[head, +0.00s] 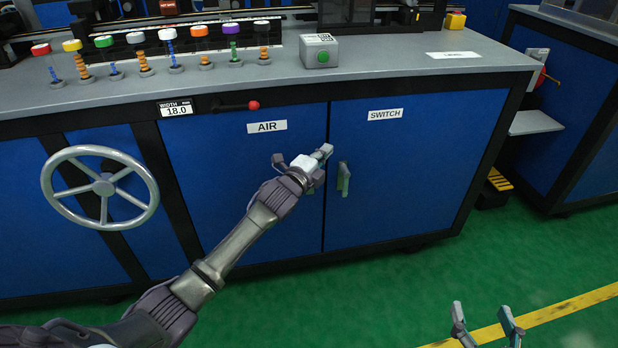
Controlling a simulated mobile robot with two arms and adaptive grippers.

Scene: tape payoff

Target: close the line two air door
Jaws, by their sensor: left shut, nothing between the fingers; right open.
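The blue AIR door (240,190) is on the front of the grey-topped cabinet, under a white AIR label (267,126). It looks flush, or nearly so, with the SWITCH door (420,170) to its right. A thin dark seam runs between them. My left gripper (318,158) is shut and empty, at the AIR door's right edge by the seam. I cannot tell whether it touches the door. It covers the spot where the AIR door's handle may be. My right gripper (485,318) is open and empty at the bottom right, over the green floor.
The SWITCH door has a grey handle (343,178) close to my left gripper. A handwheel (99,187) sticks out at the left. A red-knobbed lever (253,105) is above the AIR door. Coloured knobs and a green-button box (320,50) stand on top. Green floor in front is clear.

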